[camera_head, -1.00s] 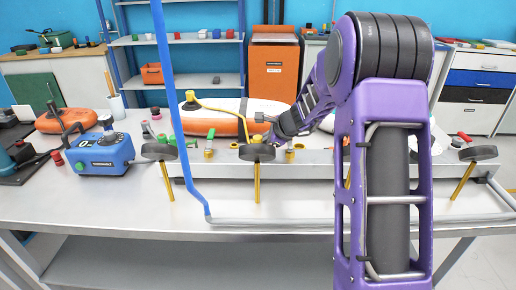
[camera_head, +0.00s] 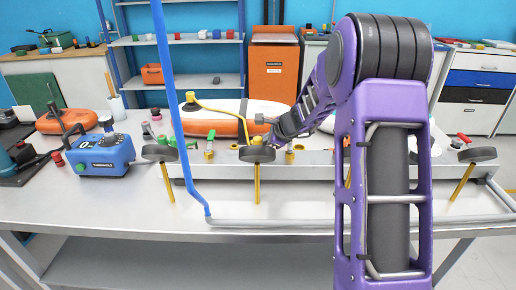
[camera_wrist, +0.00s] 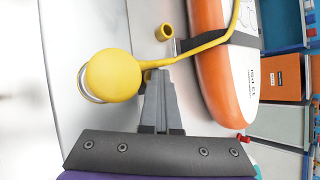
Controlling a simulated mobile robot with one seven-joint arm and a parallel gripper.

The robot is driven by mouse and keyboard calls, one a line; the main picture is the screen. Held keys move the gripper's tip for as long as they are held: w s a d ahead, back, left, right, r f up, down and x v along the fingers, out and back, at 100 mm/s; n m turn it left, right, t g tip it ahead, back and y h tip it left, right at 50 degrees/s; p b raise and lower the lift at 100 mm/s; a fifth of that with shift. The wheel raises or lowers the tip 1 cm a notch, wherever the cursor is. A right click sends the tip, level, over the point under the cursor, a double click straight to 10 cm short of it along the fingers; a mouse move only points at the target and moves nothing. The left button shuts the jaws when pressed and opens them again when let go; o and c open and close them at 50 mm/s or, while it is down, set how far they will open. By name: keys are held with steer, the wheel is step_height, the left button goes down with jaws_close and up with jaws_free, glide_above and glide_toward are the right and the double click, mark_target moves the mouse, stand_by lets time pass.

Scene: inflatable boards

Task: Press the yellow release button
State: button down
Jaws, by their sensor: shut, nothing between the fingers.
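The yellow release button (camera_wrist: 112,75) is a round yellow dome on a silver base, at the left of the wrist view. In the head view, a small yellow cap (camera_head: 257,141) shows just above a dark round disc on the bench fixture. My gripper (camera_wrist: 158,74) is shut and empty, its grey fingers pointing up the wrist view. The fingertips are just right of the dome; I cannot tell whether they touch it. In the head view, the fingers are mostly hidden by my arm and the disc.
A yellow hose (camera_wrist: 210,44) curves past the fingertips, near a short yellow tube (camera_wrist: 164,32). An orange-and-white inflatable board (camera_head: 225,125) lies behind the fixture. A blue pump box (camera_head: 101,155) stands at left. A blue upright post (camera_head: 168,90) crosses the head view. The bench front is clear.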

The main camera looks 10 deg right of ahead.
steer(key=shift+r+p, duration=0.3)
steer(key=shift+r, duration=0.35)
steer(key=shift+r, duration=0.1)
step_height(320, 180, up, 5)
steer(key=p, duration=0.4)
stand_by(0.4)
